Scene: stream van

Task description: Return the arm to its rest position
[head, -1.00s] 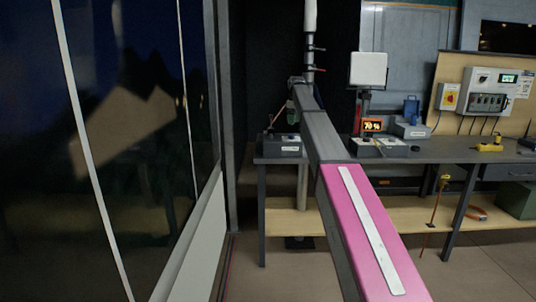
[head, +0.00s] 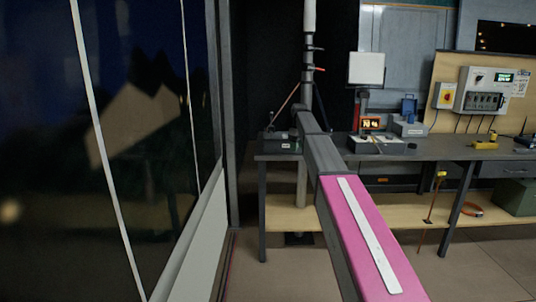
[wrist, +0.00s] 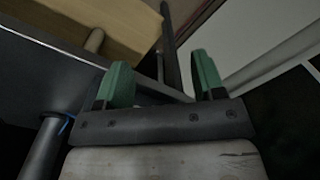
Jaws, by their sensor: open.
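My arm (head: 370,245), with a pink link and grey links, stretches forward from the bottom of the head view toward the bench. Its far end is low, around the height of the bench top. My gripper is hidden behind the arm in the head view. In the wrist view my gripper (wrist: 160,78) shows two green fingers standing well apart, with nothing between them. A dark slab with a thin light edge and a post lie beyond the fingers there.
A mast (head: 309,60) rises behind my arm. A dark window wall (head: 130,150) stands left. Floor (head: 465,268) at the right front is clear.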

